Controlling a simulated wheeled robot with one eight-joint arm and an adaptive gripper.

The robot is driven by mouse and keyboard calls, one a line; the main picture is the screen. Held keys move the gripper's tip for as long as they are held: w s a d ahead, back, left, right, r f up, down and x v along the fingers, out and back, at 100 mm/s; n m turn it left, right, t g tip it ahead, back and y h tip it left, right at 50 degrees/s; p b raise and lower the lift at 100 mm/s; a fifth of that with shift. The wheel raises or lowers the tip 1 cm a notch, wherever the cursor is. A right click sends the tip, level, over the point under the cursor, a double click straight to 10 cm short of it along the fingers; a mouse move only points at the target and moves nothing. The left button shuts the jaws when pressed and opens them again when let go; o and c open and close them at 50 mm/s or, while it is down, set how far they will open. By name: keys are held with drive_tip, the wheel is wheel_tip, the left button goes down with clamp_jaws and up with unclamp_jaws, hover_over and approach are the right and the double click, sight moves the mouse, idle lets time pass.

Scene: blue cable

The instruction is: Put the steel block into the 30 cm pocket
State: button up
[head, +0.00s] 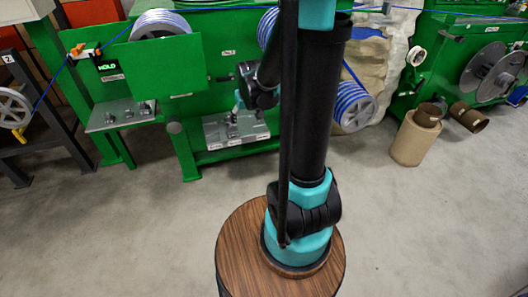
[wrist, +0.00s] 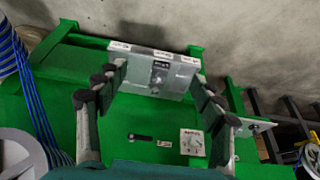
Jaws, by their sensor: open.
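My gripper (head: 238,104) is open above the middle metal shelf of the green machine; its spread fingers also show in the wrist view (wrist: 158,78). A small grey metal piece (wrist: 159,75) with a dark label sits on that shelf (wrist: 138,79), seen between the fingers and apart from them. It looks like the steel block, but I cannot read its label. The shelf's front edge carries several white labels, too small to read, so I cannot tell which place is the 30 cm pocket. In the head view the shelf (head: 256,128) is partly hidden by my arm.
A second metal shelf (head: 96,124) with several small metal pieces (head: 129,113) is at the left. A green panel (head: 160,68) and blue cable reels (head: 355,106) stand around. A cardboard drum (head: 414,140) stands at the right. The floor before the machine is clear.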

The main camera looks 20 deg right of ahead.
drive_tip(key=s+d, duration=0.1)
drive_tip(key=s, duration=1.7)
drive_tip(key=shift+s+d+f, duration=0.15)
drive_tip(key=shift+s+f, duration=0.05)
drive_tip(key=shift+f, duration=0.2)
drive_tip(key=shift+c, duration=0.5)
